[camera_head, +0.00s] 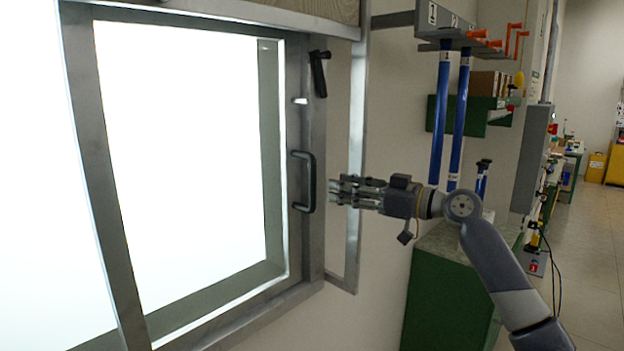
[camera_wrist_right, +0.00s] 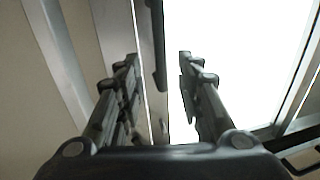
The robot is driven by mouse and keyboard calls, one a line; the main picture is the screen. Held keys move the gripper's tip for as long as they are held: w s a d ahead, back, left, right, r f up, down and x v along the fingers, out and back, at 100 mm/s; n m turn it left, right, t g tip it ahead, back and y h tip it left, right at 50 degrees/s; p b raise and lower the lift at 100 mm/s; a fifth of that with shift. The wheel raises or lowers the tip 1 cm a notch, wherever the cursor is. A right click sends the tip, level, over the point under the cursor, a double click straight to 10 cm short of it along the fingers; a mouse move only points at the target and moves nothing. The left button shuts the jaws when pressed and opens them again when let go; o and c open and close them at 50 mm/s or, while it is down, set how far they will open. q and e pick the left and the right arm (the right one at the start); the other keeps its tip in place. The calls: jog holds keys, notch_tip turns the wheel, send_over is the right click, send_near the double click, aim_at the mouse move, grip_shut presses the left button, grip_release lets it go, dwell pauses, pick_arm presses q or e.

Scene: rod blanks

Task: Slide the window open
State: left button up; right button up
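The window (camera_head: 185,150) is a bright pane in a grey metal frame on the left of the head view. A black D-shaped handle (camera_head: 310,182) is mounted upright on the frame's right stile. My right gripper (camera_head: 334,190) is just right of the handle, fingers pointing toward it, apart from it in the head view. In the right wrist view my right gripper (camera_wrist_right: 158,60) is open, with a dark upright bar (camera_wrist_right: 159,45), apparently the handle, seen between its fingers. A black lever latch (camera_head: 319,75) hangs above the handle. My left gripper is not in view.
A rack with blue rods (camera_head: 440,115) stands right of the window, above a green cabinet (camera_head: 440,285) close to my right arm. A green shelf holds boxes (camera_head: 488,84) behind. Open floor (camera_head: 585,260) lies at the far right.

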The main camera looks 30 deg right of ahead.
aim_at(312, 182)
jog(key=p+x, duration=0.4)
jog(key=x, duration=0.4)
jog(key=shift+w+a+r, duration=0.1)
jog(key=shift+r, duration=0.05)
jog(key=shift+w+a, duration=0.1)
jog(key=shift+w, duration=0.15)
jog(key=shift+c, duration=0.6)
grip_shut()
